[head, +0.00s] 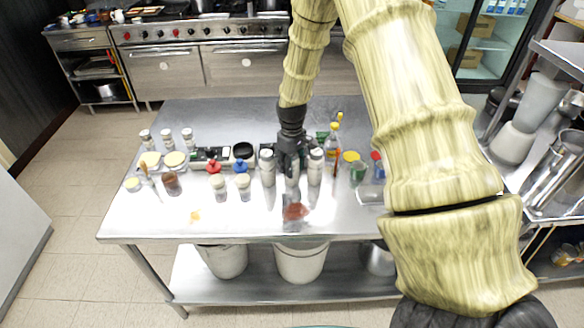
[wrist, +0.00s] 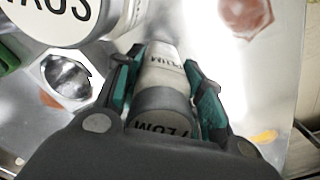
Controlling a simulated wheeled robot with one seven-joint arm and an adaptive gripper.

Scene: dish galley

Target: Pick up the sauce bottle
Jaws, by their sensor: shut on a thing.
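My gripper (head: 290,163) is at the middle of the steel table, with its fingers pointing down. In the wrist view its green-lined fingers (wrist: 163,68) are shut on both sides of a sauce bottle (wrist: 166,75). This bottle has a pale body and a dark grey cap, with lettering that seems to read "PLUM". In the head view the gripper mostly hides the held bottle; its lower part seems to show just below the fingers. I cannot tell whether its base touches the table.
Similar bottles with grey caps stand close on the left (head: 268,170) and right (head: 315,168). A large white lettered lid (wrist: 65,18) is near the fingers. A reddish patch (head: 295,211) lies in front. The table's front left (head: 150,225) is mostly clear.

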